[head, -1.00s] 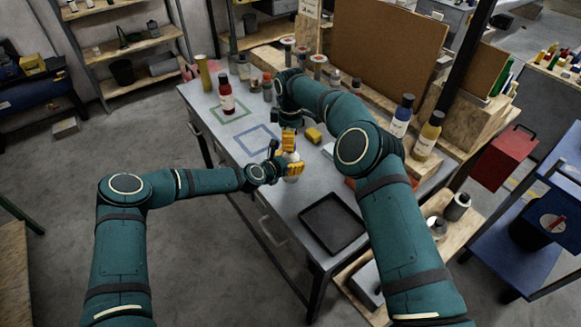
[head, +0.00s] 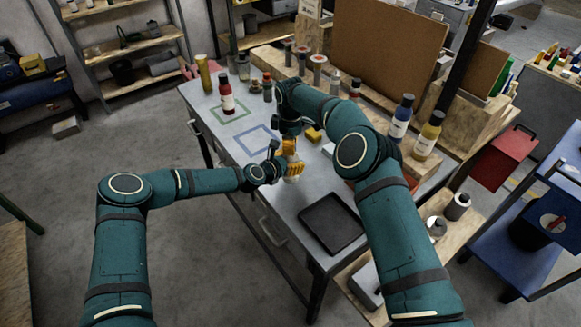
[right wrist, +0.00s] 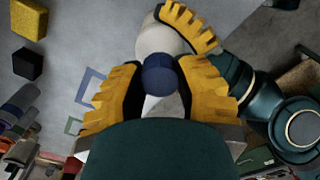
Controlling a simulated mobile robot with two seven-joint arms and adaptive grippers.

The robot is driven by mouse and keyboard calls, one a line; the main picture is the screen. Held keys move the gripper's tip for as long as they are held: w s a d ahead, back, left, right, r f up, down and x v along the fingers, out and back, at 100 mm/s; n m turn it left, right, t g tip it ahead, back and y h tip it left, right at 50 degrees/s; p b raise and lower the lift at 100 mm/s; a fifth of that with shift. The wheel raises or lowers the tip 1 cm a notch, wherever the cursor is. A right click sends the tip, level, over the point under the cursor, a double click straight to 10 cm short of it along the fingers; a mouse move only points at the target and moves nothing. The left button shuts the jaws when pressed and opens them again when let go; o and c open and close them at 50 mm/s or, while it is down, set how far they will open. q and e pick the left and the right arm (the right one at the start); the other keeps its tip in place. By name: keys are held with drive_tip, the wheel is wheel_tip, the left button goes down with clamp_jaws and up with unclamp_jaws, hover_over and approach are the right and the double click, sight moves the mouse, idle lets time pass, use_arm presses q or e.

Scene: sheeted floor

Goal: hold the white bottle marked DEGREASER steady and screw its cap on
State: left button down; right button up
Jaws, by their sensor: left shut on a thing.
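The white bottle (head: 292,179) stands upright near the middle of the workbench. My left gripper (head: 296,168) is shut around it from the left, and its yellow fingers hide much of the bottle. No marking on it is readable. My right gripper (head: 289,147) points down from directly above. In the right wrist view the dark blue cap (right wrist: 159,74) sits between the right fingertips (right wrist: 162,66), with the pads against its sides. The white bottle (right wrist: 155,37) shows just beyond the cap; whether cap and neck touch is unclear.
A black tray (head: 331,224) lies on the bench's near end. A red bottle (head: 227,95) stands in the green square, and the blue square (head: 257,140) is empty. A yellow block (head: 313,134) lies behind the grippers. Blue (head: 401,118) and yellow (head: 429,137) bottles stand at right.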

drive_tip(key=o, duration=0.3)
drive_tip(key=shift+r, duration=0.1)
drive_tip(key=shift+r, duration=2.2)
drive_tip(key=shift+o, duration=0.3)
drive_tip(key=shift+r, duration=0.1)
drive_tip(key=shift+r, duration=1.65)
drive_tip(key=shift+f, duration=0.1)
